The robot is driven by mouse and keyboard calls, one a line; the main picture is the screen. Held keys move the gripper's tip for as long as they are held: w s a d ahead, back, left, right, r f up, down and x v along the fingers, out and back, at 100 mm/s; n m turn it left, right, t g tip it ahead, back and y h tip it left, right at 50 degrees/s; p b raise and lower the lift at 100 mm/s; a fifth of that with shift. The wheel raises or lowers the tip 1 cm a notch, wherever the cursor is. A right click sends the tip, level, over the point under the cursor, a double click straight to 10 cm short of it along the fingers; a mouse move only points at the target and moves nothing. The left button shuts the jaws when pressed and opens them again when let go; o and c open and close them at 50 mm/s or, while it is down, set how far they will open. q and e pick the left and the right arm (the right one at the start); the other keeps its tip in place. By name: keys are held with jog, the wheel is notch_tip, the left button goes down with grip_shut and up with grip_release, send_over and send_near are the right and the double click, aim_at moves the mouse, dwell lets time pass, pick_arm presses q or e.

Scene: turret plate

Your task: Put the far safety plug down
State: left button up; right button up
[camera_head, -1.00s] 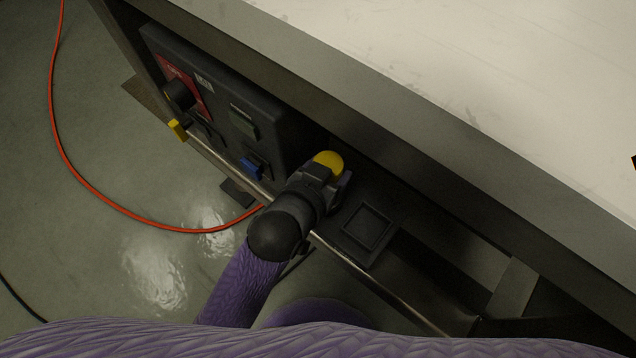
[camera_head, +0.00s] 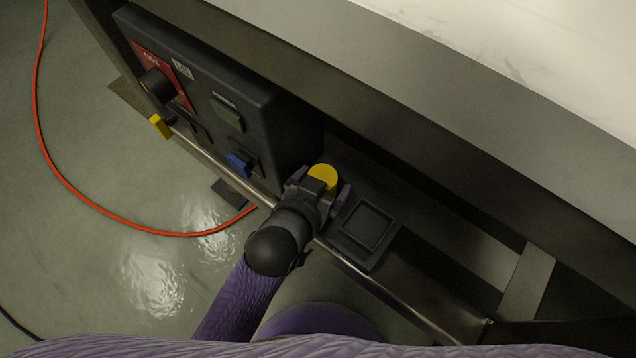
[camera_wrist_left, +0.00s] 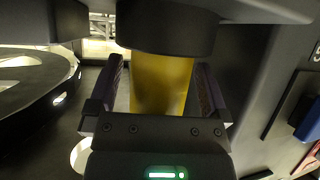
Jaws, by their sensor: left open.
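The safety plug (camera_head: 322,174) shows a round yellow end between the fingers of my left gripper (camera_head: 320,190), beside the right end of the control panel. In the left wrist view its yellow body (camera_wrist_left: 160,84) stands between the two open fingers, with a gap at each side. A wide dark round part lies across its upper end there. What the plug rests on is hidden. My left gripper is open around the plug. My right gripper is not in view.
The dark control panel (camera_head: 205,95) carries a black knob, a green-grey switch and a blue part (camera_head: 240,163). A yellow piece (camera_head: 160,126) sits low at its left. A shallow black square tray (camera_head: 366,226) is right of my gripper. A pale tabletop (camera_head: 500,50) overhangs.

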pick_arm(q)
jog(key=p+v, duration=0.6)
jog(key=v, duration=0.6)
jog(key=shift+p, duration=0.4)
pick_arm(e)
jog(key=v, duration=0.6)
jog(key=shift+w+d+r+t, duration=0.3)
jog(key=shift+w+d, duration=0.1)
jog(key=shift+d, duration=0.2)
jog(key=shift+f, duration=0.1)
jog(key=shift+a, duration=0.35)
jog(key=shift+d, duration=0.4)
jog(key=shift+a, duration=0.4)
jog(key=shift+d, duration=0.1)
